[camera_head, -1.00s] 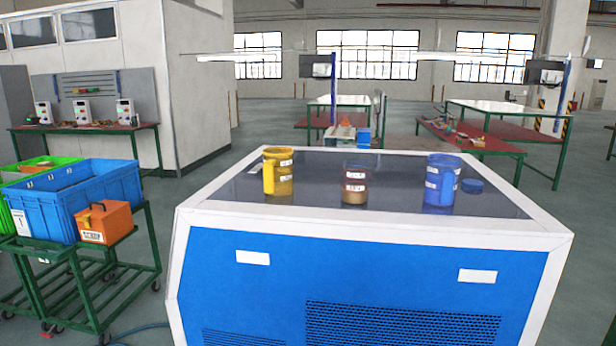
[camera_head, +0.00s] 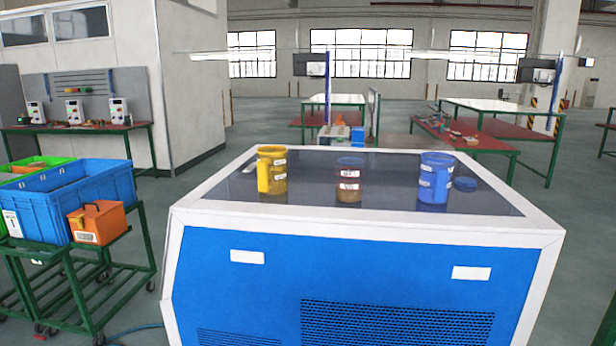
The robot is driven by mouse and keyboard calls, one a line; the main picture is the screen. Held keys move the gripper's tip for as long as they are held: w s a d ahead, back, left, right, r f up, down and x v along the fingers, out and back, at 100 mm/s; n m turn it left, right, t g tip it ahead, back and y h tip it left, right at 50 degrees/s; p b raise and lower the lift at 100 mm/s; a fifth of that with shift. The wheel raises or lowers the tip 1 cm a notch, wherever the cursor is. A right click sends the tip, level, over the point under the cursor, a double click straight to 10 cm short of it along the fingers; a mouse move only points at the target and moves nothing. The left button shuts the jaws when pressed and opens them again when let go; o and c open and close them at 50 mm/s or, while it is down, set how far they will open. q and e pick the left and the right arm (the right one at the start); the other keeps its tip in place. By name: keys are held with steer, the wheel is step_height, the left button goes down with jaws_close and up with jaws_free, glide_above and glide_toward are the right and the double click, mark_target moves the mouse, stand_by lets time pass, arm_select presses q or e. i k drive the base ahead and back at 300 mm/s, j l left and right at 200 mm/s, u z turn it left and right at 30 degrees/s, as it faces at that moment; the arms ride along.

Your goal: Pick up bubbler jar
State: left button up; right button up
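Three jars stand upright in a row on the dark top of a blue and white machine (camera_head: 350,290) in front of me. A yellow jar (camera_head: 271,170) is at the left. A brownish see-through jar with a white label (camera_head: 349,181) is in the middle. I cannot tell from the labels which one is the bubbler jar. Neither of my grippers shows in this view.
A green cart (camera_head: 118,262) with blue and green crates and an orange box (camera_head: 96,222) stands at the left. Red-topped workbenches (camera_head: 460,136) stand farther back. The machine's raised white rim (camera_head: 365,228) runs around its dark top.

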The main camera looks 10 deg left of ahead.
mark_target(348, 189)
steer(key=i+l+u, duration=0.15)
steer(key=l, duration=0.35)
steer(key=i+l+u, duration=0.2)
steer(key=l, duration=0.35)
steer(key=i+l+u, duration=0.15)
steer(key=l, duration=0.4)
steer(key=l+u, duration=0.15)
steer(key=l, duration=0.4)
